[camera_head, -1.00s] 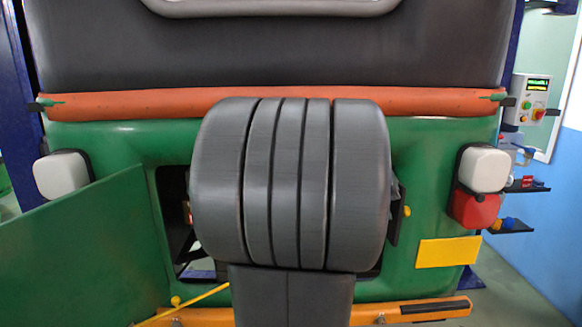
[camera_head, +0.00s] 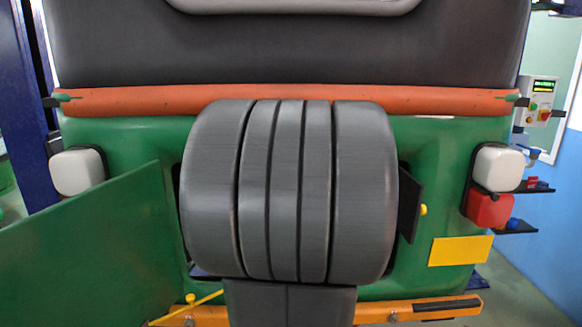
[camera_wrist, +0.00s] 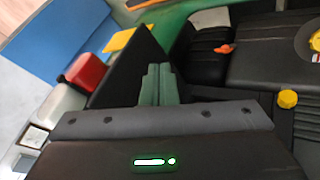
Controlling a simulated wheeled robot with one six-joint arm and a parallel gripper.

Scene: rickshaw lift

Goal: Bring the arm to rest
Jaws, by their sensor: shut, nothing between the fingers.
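My gripper (camera_wrist: 160,82) shows in the wrist view as two grey-green fingers pressed together, with nothing between them. It points toward the engine opening of the green rickshaw (camera_wrist: 185,14), beside a black panel (camera_wrist: 130,68). I cannot tell whether it touches the panel. In the head view my arm's large grey ribbed link (camera_head: 290,190) stands in the middle. It hides most of the rear opening of the rickshaw (camera_head: 435,140) and my gripper.
An open green flap (camera_head: 90,245) stands at left. The lamps (camera_head: 497,167), yellow plate (camera_head: 460,250) and orange bumper (camera_head: 430,308) surround the opening. Engine parts (camera_wrist: 275,50) with a yellow cap (camera_wrist: 287,98) lie at right in the wrist view. A control box (camera_head: 540,100) hangs at right.

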